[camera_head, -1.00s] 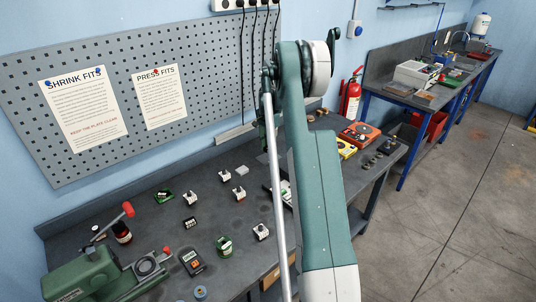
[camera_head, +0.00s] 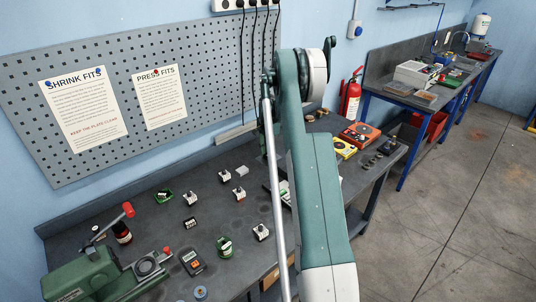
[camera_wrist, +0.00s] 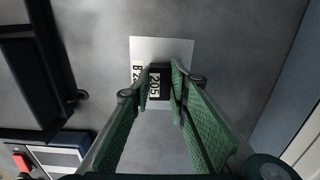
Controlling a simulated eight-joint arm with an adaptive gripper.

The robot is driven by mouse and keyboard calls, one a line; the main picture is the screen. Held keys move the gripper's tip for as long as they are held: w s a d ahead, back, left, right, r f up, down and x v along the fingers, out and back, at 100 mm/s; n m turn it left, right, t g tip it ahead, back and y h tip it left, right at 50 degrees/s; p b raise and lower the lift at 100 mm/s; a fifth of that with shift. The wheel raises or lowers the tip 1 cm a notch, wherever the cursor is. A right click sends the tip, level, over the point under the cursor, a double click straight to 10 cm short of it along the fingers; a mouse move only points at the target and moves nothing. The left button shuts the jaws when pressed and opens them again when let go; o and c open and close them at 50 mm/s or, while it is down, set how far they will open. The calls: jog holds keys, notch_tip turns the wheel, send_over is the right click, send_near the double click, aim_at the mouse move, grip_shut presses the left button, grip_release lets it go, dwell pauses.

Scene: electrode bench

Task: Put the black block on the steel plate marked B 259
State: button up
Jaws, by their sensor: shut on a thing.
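In the wrist view, my gripper (camera_wrist: 160,88) is shut on a black block (camera_wrist: 155,68) with a white label reading 205. Behind the block is a pale steel plate (camera_wrist: 175,48) on the grey bench top. The plate has a label (camera_wrist: 136,70) starting "B 2"; its last digits are hidden behind a finger. The block overlaps the plate in this view, and I cannot tell whether they touch. In the head view my own arm hides the gripper, the block and most of the plate area.
In the wrist view, a dark object (camera_wrist: 22,75) lies to the left, and a white device with a red switch (camera_wrist: 22,162) at lower left. In the head view, the bench (camera_head: 110,185) holds several small parts and a green press (camera_head: 85,280).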

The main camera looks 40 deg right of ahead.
jog(key=shift+f, duration=0.15)
jog(key=o, duration=1)
jog(key=shift+o, duration=0.2)
notch_tip(320, 180, up, 12)
jog(key=shift+r, duration=0.2)
dwell(0.6)
